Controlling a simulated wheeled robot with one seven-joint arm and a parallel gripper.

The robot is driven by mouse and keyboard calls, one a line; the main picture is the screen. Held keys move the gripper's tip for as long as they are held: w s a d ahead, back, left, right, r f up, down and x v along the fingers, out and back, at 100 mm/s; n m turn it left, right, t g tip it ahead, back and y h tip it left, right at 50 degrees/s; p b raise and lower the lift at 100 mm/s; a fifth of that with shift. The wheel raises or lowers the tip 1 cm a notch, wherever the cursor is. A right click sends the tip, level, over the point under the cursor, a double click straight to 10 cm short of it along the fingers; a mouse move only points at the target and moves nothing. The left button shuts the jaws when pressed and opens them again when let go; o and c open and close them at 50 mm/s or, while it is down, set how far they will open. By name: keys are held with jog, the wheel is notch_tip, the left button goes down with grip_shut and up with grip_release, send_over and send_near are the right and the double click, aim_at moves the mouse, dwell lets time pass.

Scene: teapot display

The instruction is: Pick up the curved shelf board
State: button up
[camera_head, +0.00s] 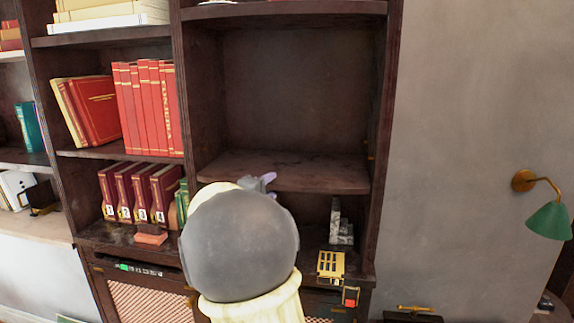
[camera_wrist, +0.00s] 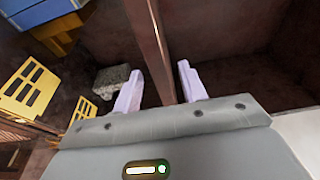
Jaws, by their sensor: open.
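The curved shelf board (camera_head: 300,172) is dark brown with a bowed front edge and lies level across the right bay of the bookcase. My gripper (camera_head: 267,181) is at its front edge, left of the middle; my arm hides part of the board's front left. In the wrist view my gripper (camera_wrist: 160,88) is open with its two pale lilac fingers apart. The board shows there edge-on as a dark strip (camera_wrist: 152,45) running between the fingers, one on each side. I cannot tell whether either finger touches it.
Below the board are a grey stone block (camera_head: 341,222) and a yellow slotted piece (camera_head: 330,264). Red books (camera_head: 145,105) fill the left bay beside an upright. The compartment above the board is empty. A green wall lamp (camera_head: 548,220) is at the right.

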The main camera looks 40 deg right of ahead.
aim_at(287, 168)
jog(key=shift+s+a, duration=0.1)
jog(key=shift+w+d+r+p, duration=0.15)
jog(key=shift+w+d+p, duration=0.1)
jog(key=shift+d+p, duration=0.3)
jog(key=p+x, duration=0.2)
jog(key=x, duration=0.2)
jog(key=shift+p, duration=0.35)
jog(key=shift+d, duration=0.1)
grip_shut()
